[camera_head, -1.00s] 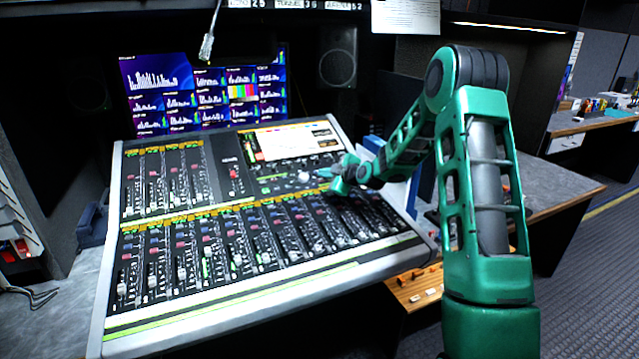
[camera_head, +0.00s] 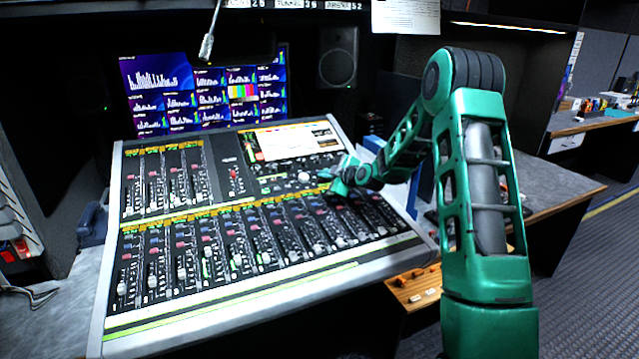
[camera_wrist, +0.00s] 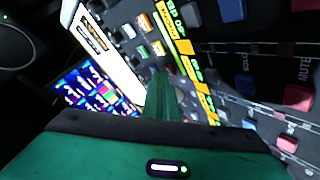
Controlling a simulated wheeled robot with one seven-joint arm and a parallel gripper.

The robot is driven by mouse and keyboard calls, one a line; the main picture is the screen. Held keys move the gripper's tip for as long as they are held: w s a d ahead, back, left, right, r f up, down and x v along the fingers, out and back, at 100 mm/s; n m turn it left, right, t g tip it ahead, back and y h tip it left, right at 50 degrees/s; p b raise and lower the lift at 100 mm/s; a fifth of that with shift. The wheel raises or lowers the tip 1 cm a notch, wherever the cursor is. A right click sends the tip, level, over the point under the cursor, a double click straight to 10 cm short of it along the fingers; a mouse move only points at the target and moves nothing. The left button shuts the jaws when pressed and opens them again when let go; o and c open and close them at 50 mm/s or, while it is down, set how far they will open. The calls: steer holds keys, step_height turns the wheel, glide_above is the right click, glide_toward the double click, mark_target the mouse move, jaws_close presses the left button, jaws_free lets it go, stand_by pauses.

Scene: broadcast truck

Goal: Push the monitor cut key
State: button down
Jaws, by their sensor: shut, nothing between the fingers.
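The mixing console (camera_head: 262,295) fills the middle of the head view. My gripper (camera_head: 327,175) is over its right part, below the console's built-in screen (camera_head: 292,141). In the wrist view my gripper (camera_wrist: 163,88) is shut and empty, its green fingers close above the panel. I cannot read which one is the monitor cut key. I cannot tell whether the fingertips touch the panel.
Blue and red channel keys, including a pink-red one (camera_wrist: 298,98) by the word MUTE, line the strips to the right in the wrist view. A gooseneck lamp (camera_head: 206,47) hangs over the console's back. Monitors (camera_head: 205,95) and a speaker (camera_head: 338,56) stand behind.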

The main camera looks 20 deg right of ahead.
steer(key=shift+w+f, duration=0.15)
steer(key=shift+f, duration=0.2)
stand_by(0.7)
stand_by(0.4)
steer(key=shift+s+r, duration=0.35)
steer(key=shift+r, duration=0.35)
steer(key=r, duration=0.1)
steer(key=s+r, duration=0.1)
steer(key=r, duration=0.1)
steer(key=s+r, duration=0.1)
steer(key=shift+r, duration=0.35)
stand_by(0.4)
